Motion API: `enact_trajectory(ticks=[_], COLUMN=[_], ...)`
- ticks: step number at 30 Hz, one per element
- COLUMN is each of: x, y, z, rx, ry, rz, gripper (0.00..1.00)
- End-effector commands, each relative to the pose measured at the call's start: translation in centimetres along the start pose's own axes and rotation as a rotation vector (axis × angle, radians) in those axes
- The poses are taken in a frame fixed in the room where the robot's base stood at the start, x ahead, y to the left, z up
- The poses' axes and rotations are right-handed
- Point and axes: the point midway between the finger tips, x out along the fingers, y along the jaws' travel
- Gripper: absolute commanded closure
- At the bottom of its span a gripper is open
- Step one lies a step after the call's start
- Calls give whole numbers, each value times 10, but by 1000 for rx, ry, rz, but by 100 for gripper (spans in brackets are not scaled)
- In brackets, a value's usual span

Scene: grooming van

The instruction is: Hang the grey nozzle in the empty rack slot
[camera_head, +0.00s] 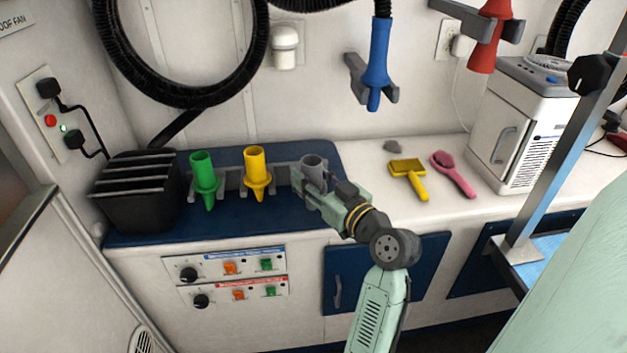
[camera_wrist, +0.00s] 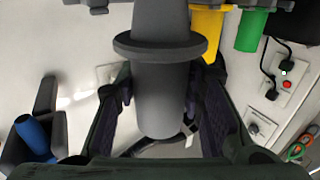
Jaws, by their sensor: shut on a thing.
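My gripper (camera_head: 318,188) is shut on the grey nozzle (camera_head: 313,163) at the right end of the rack (camera_head: 283,176). The wrist view shows the grey nozzle (camera_wrist: 160,95) between both fingers, with its wide collar just beyond them. The nozzle looks roughly upright in the head view. The gripper hides its lower part and the rack's right slot, so I cannot tell whether it sits in the slot or is apart from it. A green nozzle (camera_head: 204,172) and a yellow nozzle (camera_head: 256,168) hang in the rack's other slots, left of my gripper.
A ribbed black box (camera_head: 140,195) stands left of the rack. A blue nozzle (camera_head: 378,60) hangs on a wall holder behind and right. A yellow brush (camera_head: 408,172), pink brush (camera_head: 450,172) and white cabinet (camera_head: 515,125) are to the right on the counter.

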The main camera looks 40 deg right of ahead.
Motion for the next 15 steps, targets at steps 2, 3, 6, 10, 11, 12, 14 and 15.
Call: enact_trajectory(ticks=[2,3,6,10,11,12,14,15], x=[6,9,16,25,27,30,34,37], y=[3,4,8,13,14,16,18,20], z=[0,2,2,2,2,2,2,2], rx=[0,0,-1,-2,-2,-1,-2,-2], ry=[0,-1,0,0,0,0,-1,0], rz=[0,-1,-1,0,-1,-1,-1,-1], gripper=[98,98,98,98,98,98,98,98])
